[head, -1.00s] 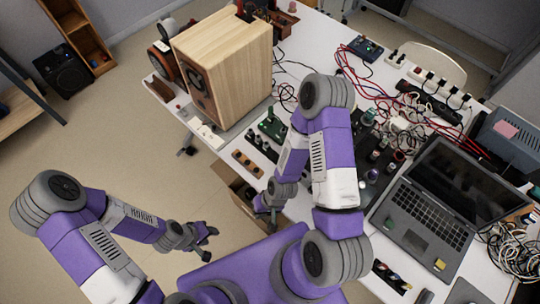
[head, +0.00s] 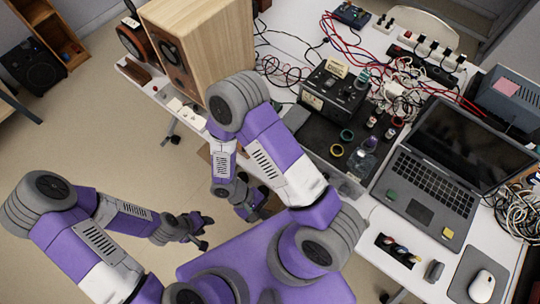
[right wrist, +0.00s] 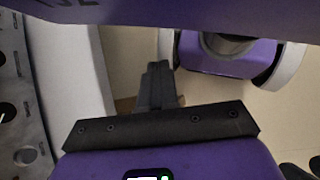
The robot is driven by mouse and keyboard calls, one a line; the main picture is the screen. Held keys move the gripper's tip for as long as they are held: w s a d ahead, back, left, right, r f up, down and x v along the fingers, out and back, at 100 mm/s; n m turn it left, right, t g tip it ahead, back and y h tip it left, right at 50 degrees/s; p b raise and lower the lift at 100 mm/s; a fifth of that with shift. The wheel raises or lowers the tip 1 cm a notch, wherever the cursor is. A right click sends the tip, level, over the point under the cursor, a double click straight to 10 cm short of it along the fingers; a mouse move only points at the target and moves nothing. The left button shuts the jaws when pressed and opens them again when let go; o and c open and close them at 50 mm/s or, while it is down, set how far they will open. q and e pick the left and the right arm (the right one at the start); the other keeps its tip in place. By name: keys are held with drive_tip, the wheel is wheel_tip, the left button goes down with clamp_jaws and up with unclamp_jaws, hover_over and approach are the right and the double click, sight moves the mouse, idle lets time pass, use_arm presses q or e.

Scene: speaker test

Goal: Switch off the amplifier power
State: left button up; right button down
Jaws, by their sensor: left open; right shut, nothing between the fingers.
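A black box with knobs and a pale label (head: 335,90), which looks like the amplifier, stands on the white table right of the wooden speaker (head: 200,45). Its power switch is too small to make out. My left gripper (head: 204,232) is open and empty, out over the floor left of the table and well away from the box. My right gripper (head: 258,206) is low by the table's front edge, left of and apart from the box. In the right wrist view its fingers (right wrist: 158,72) are shut with nothing between them.
An open laptop (head: 435,175) and a mouse (head: 482,286) are on the right side of the table. Red and black cables and power strips (head: 430,55) crowd the back. A dark mat (head: 315,140) with tape rolls lies before the box.

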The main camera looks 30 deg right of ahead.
use_arm(q)
wheel_tip(320, 180, down, 8)
drive_tip(key=b, duration=0.6)
drive_tip(key=shift+a, duration=0.15)
use_arm(e)
drive_tip(key=w+r+t+h, duration=0.2)
drive_tip(key=w+t+h, duration=0.3)
drive_tip(key=w+t, duration=0.1)
drive_tip(key=w+r+n+t+h, duration=0.1)
drive_tip(key=w+r+t+h, duration=0.2)
drive_tip(key=w+t+h, duration=0.2)
drive_tip(key=shift+w+a+r+n+t+h, duration=0.3)
drive_tip(key=shift+w+a+t+h, duration=0.15)
drive_tip(key=shift+w+t, duration=0.55)
drive_tip(key=shift+w, duration=0.1)
drive_tip(key=p+x, duration=0.1)
drive_tip(key=x, duration=1.3)
drive_tip(key=shift+d+f, duration=0.1)
use_arm(q)
wheel_tip(320, 180, up, 2)
